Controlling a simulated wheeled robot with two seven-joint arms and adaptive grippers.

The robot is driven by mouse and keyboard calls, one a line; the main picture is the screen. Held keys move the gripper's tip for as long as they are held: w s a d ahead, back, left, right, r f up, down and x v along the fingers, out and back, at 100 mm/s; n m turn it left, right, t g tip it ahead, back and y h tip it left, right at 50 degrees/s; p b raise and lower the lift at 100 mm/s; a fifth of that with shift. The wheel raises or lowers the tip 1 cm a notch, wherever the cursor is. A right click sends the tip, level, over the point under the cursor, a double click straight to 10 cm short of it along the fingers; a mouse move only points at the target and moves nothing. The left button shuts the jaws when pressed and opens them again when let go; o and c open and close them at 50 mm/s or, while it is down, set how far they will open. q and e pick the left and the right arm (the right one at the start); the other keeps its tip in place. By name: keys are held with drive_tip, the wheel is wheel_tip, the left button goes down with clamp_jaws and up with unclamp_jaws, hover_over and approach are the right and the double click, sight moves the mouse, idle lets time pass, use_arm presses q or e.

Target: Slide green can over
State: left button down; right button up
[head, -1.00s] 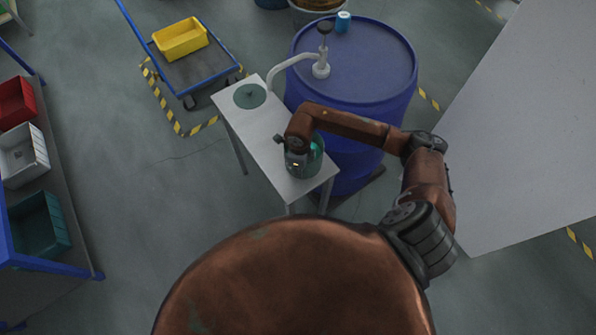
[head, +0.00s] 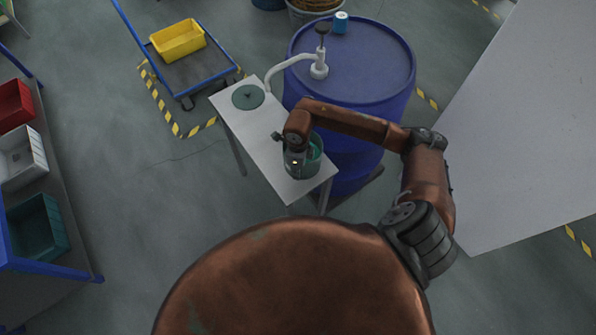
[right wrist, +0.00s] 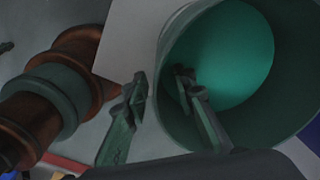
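The green can (head: 314,165) stands open-topped at the near end of a narrow white table. My right gripper (head: 295,163) points down at the can's left rim in the head view, and my wrist partly hides the can. In the right wrist view the can (right wrist: 285,75) shows its hollow inside. There my right gripper (right wrist: 162,88) has one finger inside the can and one outside, with the wall between them. Narrow gaps seem to show beside the wall, so the fingers look open.
The white table (head: 262,135) is clear between the can and a round green lid (head: 248,97) at its far end. A blue drum (head: 390,65) with a pump (head: 319,68) stands close on the right. A cart with a yellow bin (head: 177,41) is behind left.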

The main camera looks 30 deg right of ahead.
wheel_tip(320, 180, up, 10)
drive_tip(key=shift+r, duration=0.1)
idle(0.7)
